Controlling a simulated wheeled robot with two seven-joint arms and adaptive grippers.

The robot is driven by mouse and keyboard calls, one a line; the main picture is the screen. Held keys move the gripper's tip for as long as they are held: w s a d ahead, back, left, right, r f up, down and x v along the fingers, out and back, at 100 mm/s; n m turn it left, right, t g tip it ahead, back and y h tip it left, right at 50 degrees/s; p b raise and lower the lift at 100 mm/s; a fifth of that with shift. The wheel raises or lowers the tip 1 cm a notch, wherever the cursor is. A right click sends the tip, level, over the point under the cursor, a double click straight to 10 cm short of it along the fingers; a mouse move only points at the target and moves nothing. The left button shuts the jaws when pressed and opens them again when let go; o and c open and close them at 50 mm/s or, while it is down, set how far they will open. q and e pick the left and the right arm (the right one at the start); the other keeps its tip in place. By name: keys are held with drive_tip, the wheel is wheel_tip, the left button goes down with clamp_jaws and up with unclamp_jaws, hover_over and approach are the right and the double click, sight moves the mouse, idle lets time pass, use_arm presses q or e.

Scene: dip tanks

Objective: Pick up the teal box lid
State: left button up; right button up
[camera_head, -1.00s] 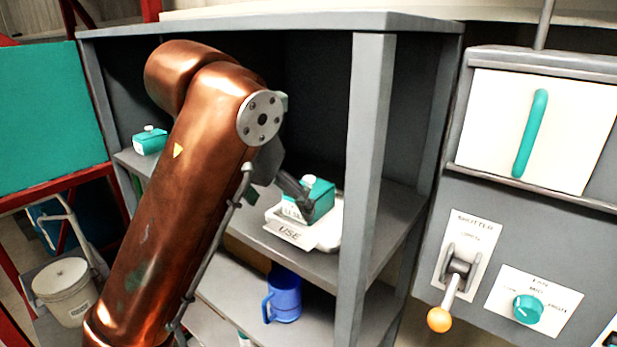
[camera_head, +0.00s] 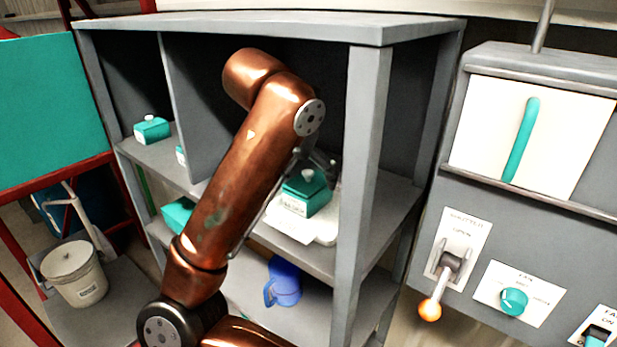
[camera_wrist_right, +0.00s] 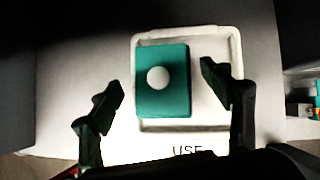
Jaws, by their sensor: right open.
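The teal box lid (camera_head: 307,182) with a pale round knob sits on a box with a white label, in a white tray (camera_head: 326,228) on the cabinet's middle shelf. In the right wrist view the lid (camera_wrist_right: 176,103) lies between the fingers, nearer the top, its white knob facing the camera. My right gripper (camera_wrist_right: 162,88) is open, with a finger on each side of the lid and gaps to both. In the head view my right gripper (camera_head: 316,160) is partly hidden behind my arm, at the lid's back. My left gripper is not in view.
A second teal-lidded box (camera_head: 152,130) stands in the left compartment, beyond a grey divider (camera_head: 190,110). A grey post (camera_head: 362,190) rises right of the tray. A lever (camera_head: 440,285) and knob are at right.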

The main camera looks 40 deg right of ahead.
drive_tip(key=shift+s+a, duration=0.15)
drive_tip(key=shift+a, duration=0.15)
drive_tip(key=shift+d, duration=0.25)
drive_tip(key=c, duration=0.4)
drive_tip(key=shift+a, duration=0.15)
drive_tip(key=c, duration=0.6)
drive_tip(key=shift+c, duration=0.2)
